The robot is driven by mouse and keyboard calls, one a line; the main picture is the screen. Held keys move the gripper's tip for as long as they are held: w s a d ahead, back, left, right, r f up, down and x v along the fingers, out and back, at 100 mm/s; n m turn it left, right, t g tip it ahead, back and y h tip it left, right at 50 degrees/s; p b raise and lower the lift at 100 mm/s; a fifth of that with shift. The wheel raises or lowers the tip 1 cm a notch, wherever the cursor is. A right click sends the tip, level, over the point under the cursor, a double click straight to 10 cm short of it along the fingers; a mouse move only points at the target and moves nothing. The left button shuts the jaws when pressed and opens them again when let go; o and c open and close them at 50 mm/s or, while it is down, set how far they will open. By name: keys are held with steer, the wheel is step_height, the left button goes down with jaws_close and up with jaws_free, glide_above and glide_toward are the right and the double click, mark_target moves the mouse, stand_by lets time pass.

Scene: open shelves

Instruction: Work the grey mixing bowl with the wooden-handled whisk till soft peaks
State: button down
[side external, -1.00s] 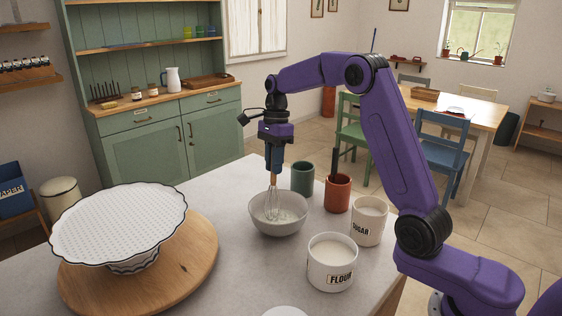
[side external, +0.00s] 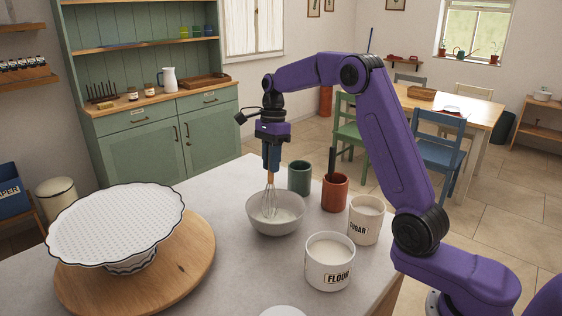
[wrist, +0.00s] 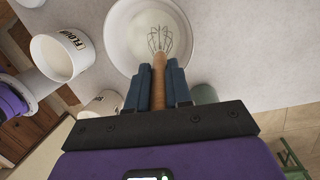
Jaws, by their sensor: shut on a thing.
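The grey mixing bowl (side external: 274,222) stands on the pale worktop in the side external view, with a white mixture (side external: 288,215) inside. My gripper (side external: 271,168) is above the bowl, pointing down, shut on the wooden handle of the whisk (side external: 269,202). The whisk is close to upright, with its wire head down inside the bowl. In the wrist view the whisk's handle (wrist: 158,85) sits between the blue fingers of my gripper (wrist: 160,88), and its wires lie over the white mixture in the bowl (wrist: 112,35). I cannot tell how stiff the mixture is.
A green cup (side external: 300,178), a terracotta cup (side external: 335,194), a sugar pot (side external: 364,228) and a flour pot (side external: 330,272) stand close to the bowl's right. A white cake stand (side external: 118,225) on a round wooden board (side external: 190,270) is at left. Worktop between board and bowl is clear.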

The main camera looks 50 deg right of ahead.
steer(key=shift+d, duration=0.1)
steer(key=s+a+v, duration=0.1)
steer(key=v, duration=1.1)
steer(key=shift+w+r, duration=0.25)
stand_by(0.5)
steer(key=shift+d, duration=0.15)
